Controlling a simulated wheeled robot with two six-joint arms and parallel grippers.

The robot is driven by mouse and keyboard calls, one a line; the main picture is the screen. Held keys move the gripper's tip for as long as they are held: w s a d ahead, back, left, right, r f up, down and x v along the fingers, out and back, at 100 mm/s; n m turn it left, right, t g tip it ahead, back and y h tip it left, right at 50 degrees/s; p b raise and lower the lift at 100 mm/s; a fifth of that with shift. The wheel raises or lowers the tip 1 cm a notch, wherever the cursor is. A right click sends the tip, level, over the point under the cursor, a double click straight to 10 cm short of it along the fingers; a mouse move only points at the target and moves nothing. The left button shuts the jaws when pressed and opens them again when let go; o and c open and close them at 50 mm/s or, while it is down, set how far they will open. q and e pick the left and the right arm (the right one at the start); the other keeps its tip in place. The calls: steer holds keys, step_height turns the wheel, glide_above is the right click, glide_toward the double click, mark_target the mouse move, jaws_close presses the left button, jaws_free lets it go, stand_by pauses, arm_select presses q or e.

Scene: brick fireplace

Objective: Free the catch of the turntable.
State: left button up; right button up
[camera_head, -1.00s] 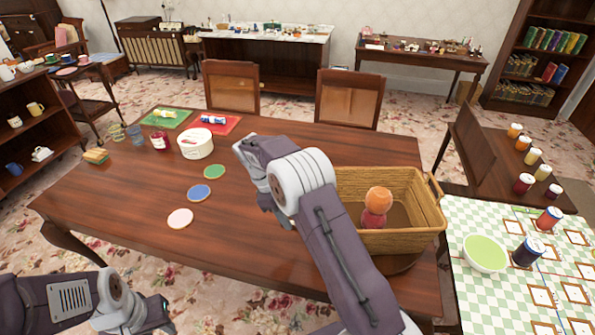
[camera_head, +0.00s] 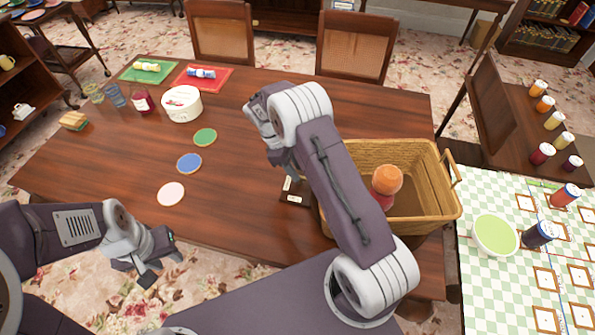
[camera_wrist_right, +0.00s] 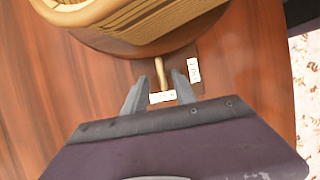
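The turntable (camera_wrist_right: 130,50) is a dark wooden disc under the wicker basket (camera_wrist_right: 165,32). In the right wrist view its catch (camera_wrist_right: 160,73), a small brass lever, sticks out from below the disc over a dark plate with two white labels (camera_wrist_right: 193,70). The plate (camera_head: 299,189) also shows in the head view, left of the basket. My right gripper (camera_wrist_right: 159,79) is open, with the lever between its fingers in the picture; I cannot tell whether they touch it. In the head view my right gripper (camera_head: 284,165) is partly hidden by its wrist. My left gripper (camera_head: 160,268) hangs empty-looking by the table's front edge.
The basket (camera_head: 440,190) holds an orange-topped jar (camera_head: 387,180). Coasters (camera_head: 189,163), a white round tin (camera_head: 182,104) and glass jars stand on the table's left. A checkered table (camera_head: 475,275) with a green bowl (camera_head: 495,236) is at right. The table's middle front is clear.

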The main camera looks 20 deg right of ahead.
steer(key=shift+s+d+f, duration=0.15)
steer(key=shift+s+f, duration=0.1)
steer(key=shift+f, duration=0.2)
steer(key=shift+s+f, duration=0.15)
steer(key=shift+f, duration=0.05)
steer(key=shift+c, duration=0.3)
jaws_close()
